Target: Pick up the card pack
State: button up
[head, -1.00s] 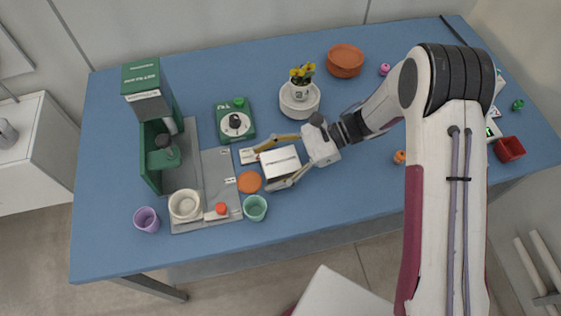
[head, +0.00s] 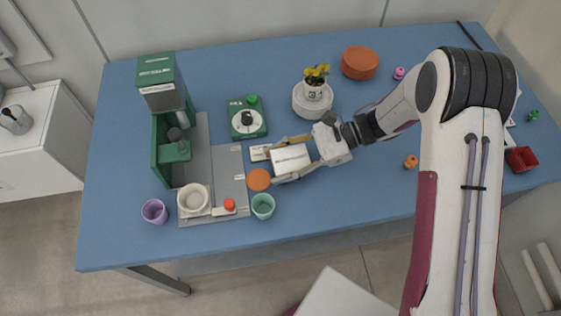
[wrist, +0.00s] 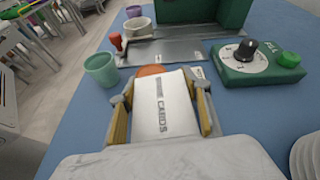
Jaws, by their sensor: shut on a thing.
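The card pack (head: 289,158) is a white box. In the wrist view the card pack (wrist: 163,106) shows dark lettering that reads "CARDS" and lies lengthwise between the two fingers. My gripper (head: 282,158) is shut on it, one finger along each long side. My gripper also shows in the wrist view (wrist: 160,100). I cannot tell whether the pack touches the table or is just above it.
An orange disc (head: 258,180) lies just beyond the pack's end, with a mint cup (head: 263,206) close by. A small white card (head: 260,152) lies beside the fingers.

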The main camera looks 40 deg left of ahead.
aim_at(279, 161)
jog(key=shift+r, duration=4.65)
